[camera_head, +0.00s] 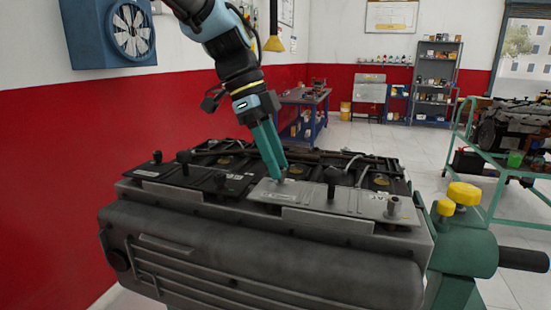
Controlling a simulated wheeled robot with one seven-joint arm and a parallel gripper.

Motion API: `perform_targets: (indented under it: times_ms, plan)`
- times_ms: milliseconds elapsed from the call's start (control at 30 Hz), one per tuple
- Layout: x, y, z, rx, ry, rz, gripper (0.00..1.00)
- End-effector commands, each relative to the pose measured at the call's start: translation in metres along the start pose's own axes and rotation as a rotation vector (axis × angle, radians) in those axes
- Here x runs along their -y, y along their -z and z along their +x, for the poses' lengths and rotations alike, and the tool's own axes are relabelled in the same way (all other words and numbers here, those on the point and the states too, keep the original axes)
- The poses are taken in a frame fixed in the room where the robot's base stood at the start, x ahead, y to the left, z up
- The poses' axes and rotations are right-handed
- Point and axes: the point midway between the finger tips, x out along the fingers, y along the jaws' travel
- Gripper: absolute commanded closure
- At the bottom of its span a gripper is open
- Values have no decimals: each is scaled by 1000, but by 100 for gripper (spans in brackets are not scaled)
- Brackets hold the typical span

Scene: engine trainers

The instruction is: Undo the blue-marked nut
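The engine (260,250) fills the lower middle of the view, with a light grey plate (325,198) on its top. My gripper (279,178) points down, with its teal fingers reaching the left part of this plate. The fingers look close together, but I cannot tell whether they hold anything. No blue-marked nut can be made out; anything at the fingertips is hidden or too small to tell. A small metal nut or stud (393,206) stands at the plate's right end.
Black posts (333,180) stand up from the engine top near my gripper. Yellow knobs (463,194) sit on the green stand (465,250) at right. A second engine (515,128) rests on a green trolley behind. Open floor lies beyond.

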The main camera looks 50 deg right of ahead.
Motion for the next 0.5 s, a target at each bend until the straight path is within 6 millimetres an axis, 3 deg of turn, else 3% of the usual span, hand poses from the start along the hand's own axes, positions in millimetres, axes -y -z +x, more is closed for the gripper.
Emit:
perform_targets:
  times_ms: [67,333,500]
  plan:
    - [0,0,0,0,0,0,69]
    - [0,0,0,0,0,0,99]
    - [0,0,0,0,0,0,100]
